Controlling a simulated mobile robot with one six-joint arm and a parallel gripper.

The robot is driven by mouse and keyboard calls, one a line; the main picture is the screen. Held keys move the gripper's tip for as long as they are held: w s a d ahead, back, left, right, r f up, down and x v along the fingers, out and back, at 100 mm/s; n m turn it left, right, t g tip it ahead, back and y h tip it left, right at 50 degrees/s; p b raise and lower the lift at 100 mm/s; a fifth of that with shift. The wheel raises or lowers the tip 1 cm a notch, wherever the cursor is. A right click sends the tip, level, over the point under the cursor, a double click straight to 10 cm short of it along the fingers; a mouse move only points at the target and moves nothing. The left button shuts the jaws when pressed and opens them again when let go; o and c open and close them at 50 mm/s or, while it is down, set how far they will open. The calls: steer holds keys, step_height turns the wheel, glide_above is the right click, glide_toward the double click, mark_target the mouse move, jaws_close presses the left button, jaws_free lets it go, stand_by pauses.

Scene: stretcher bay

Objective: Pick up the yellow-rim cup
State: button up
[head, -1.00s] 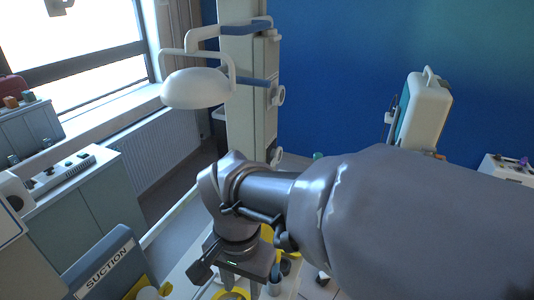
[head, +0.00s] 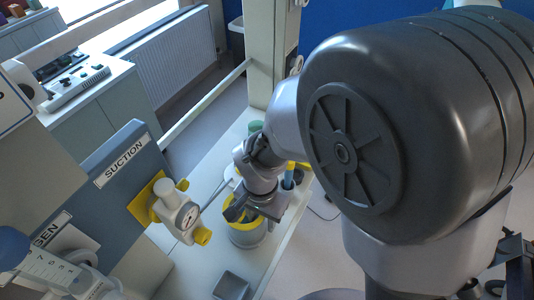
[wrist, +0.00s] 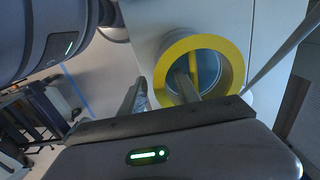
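The yellow-rim cup (head: 247,236) is a grey-white cup with a wide yellow rim, upright on a pale surface below my gripper (head: 251,208). My gripper and arm hide part of its rim in the head view. In the wrist view the cup (wrist: 232,68) shows as a yellow ring with a bluish inside. My gripper (wrist: 160,80) is open there, one finger over the cup's opening and the other outside its left rim. I cannot tell whether the fingers are below the rim or touching it.
A small grey box (head: 231,286) is in front. A blue-topped item (head: 288,177) stands close behind on the right. A green-topped item (head: 255,127) is farther back. Bare surface lies left of the cup.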

jaws_close()
stand_by(1.4)
steer(key=c, duration=0.6)
jaws_free()
jaws_close()
stand_by(0.4)
